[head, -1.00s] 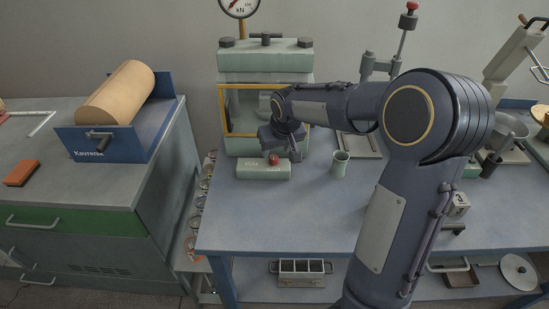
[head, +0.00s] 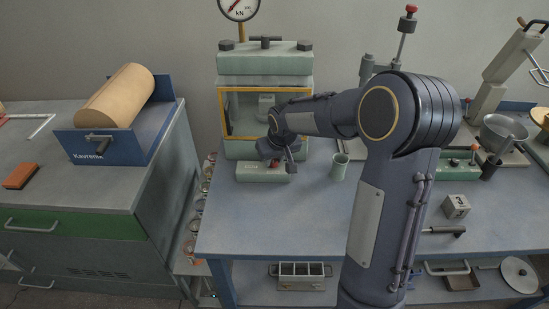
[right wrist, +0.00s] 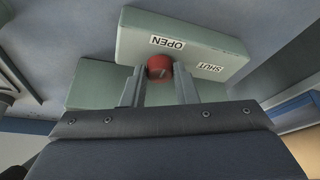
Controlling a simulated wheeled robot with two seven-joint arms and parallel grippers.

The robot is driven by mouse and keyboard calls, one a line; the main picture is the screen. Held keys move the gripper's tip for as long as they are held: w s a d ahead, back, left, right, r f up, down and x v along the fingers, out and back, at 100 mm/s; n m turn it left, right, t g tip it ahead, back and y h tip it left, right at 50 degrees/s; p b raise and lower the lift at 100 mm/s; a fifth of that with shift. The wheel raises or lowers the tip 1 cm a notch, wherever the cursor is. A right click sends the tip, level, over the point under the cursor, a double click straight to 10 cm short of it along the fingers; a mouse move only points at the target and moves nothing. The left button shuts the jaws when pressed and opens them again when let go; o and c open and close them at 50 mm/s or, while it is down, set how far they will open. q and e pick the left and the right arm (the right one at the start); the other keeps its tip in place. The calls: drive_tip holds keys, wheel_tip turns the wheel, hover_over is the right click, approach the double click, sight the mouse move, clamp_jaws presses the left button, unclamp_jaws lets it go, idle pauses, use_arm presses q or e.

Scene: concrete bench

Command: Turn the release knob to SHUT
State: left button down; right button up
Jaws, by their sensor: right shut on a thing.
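The release knob is a small red knob on a pale green block, seen in the right wrist view (right wrist: 159,67). The block (right wrist: 190,42) carries the labels OPEN (right wrist: 167,42) and SHUT (right wrist: 210,67). In the head view the block (head: 248,173) sits on the bench in front of the press, and my right gripper (head: 280,163) is over its right part. My right gripper (right wrist: 158,85) is shut on the knob, one finger on each side. I cannot tell clearly which label the knob points to. My left gripper is out of view.
The pale green press (head: 265,62) with a yellow-framed window stands behind the block. A green cup (head: 339,167) stands to the right of the block. A cube marked 3 (head: 456,206) lies further right. The bench front (head: 290,230) is clear.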

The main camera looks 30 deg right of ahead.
drive_tip(key=shift+a+m, duration=0.1)
drive_tip(key=shift+m, duration=0.3)
drive_tip(key=m+h, duration=0.1)
drive_tip(key=m, duration=0.1)
drive_tip(key=m+b, duration=0.1)
drive_tip(key=shift+w+a+m+h, duration=0.15)
drive_tip(key=shift+a+m+h, duration=0.05)
drive_tip(key=shift+m+h, duration=0.2)
drive_tip(key=m+g, duration=0.1)
drive_tip(key=m, duration=0.1)
drive_tip(key=m+h, duration=0.1)
drive_tip(key=m, duration=0.1)
drive_tip(key=shift+w+a+g+b, duration=0.1)
drive_tip(key=shift+g+b, duration=0.2)
drive_tip(key=shift+g, duration=0.1)
drive_tip(key=m+g+h, duration=0.1)
drive_tip(key=m, duration=0.3)
drive_tip(key=shift+w+r+p, duration=0.1)
drive_tip(key=shift+p, duration=0.3)
drive_tip(key=m+g+p, duration=0.1)
drive_tip(key=m+g, duration=0.1)
drive_tip(key=m, duration=0.3)
drive_tip(key=shift+w+p, duration=0.2)
drive_tip(key=shift+p, duration=0.2)
drive_tip(key=shift+m, duration=0.3)
drive_tip(key=o, duration=1)
